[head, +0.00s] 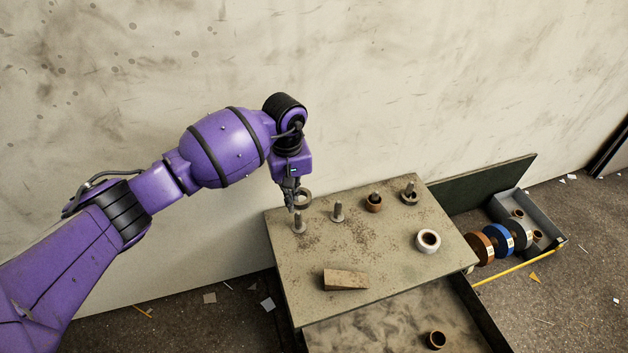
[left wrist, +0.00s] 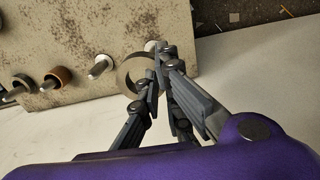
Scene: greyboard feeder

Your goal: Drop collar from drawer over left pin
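My left gripper (head: 295,197) is shut on a grey-brown collar (head: 303,199), gripping its rim. The collar hangs just above the left pin (head: 299,222), an upright grey pin at the left end of the row. In the left wrist view the gripper (left wrist: 160,78) pinches the collar (left wrist: 135,72), and the left pin (left wrist: 151,46) shows partly, beyond the ring's edge and half hidden by the fingers. I cannot tell how well ring and pin line up. The open drawer (head: 360,328) below holds a brown collar (head: 436,340). My right gripper is out of view.
A bare pin (head: 338,212), a pin with a brown collar (head: 374,204) and a pin with a grey collar (head: 409,194) continue the row. A white collar (head: 428,241) and a wedge block (head: 346,279) lie on the top board (head: 390,262). Tape rolls (head: 500,240) and a grey bin (head: 514,197) are right.

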